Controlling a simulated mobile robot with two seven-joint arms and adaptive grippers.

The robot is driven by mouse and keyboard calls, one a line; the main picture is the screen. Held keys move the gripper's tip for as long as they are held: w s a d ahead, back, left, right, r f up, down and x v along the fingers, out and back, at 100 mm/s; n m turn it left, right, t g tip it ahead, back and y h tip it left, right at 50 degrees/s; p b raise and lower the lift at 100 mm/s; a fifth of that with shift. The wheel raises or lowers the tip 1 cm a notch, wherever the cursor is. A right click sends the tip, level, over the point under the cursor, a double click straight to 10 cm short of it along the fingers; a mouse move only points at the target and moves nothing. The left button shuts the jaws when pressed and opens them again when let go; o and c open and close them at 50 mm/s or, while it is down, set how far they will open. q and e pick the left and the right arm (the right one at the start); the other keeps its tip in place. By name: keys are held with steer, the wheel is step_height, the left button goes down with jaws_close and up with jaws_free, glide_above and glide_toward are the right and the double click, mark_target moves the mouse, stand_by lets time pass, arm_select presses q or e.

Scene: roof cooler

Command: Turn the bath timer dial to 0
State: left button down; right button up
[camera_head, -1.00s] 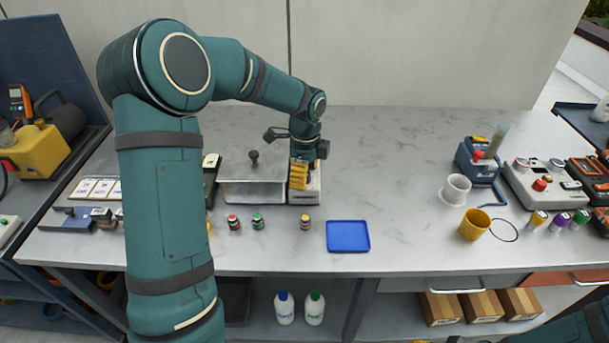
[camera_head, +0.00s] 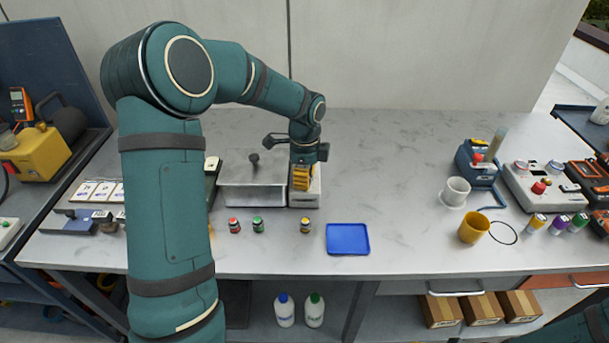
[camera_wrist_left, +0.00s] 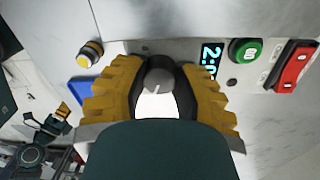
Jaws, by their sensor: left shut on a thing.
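The bath (camera_head: 252,192) is a pale metal box with a lid and a black lid knob, left of centre on the bench. Its control unit (camera_head: 306,199) adjoins its right side. In the left wrist view the timer dial (camera_wrist_left: 158,79) is a round grey knob with a pale pointer line. The blue-lit display (camera_wrist_left: 210,58) beside it is partly hidden; a "2" and a "0" can be made out. My left gripper (camera_head: 302,182) has its yellow fingers closed around the dial. The dial's scale marks are hidden. My right gripper is out of view.
A green button (camera_wrist_left: 243,50) and a red switch (camera_wrist_left: 293,66) sit beside the display. A white cup (camera_head: 455,190) and yellow mug (camera_head: 473,226) stand right. The middle bench is clear.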

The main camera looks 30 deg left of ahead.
arm_select(q)
steer(key=n+p, duration=0.1)
steer(key=n, duration=0.4)
steer(key=shift+p, duration=0.3)
steer(key=n+p, duration=0.1)
steer(key=n, duration=0.4)
steer(key=shift+n, duration=0.3)
steer(key=c, duration=0.6)
jaws_free()
steer(key=shift+c, duration=0.2)
steer(key=shift+a, duration=0.15)
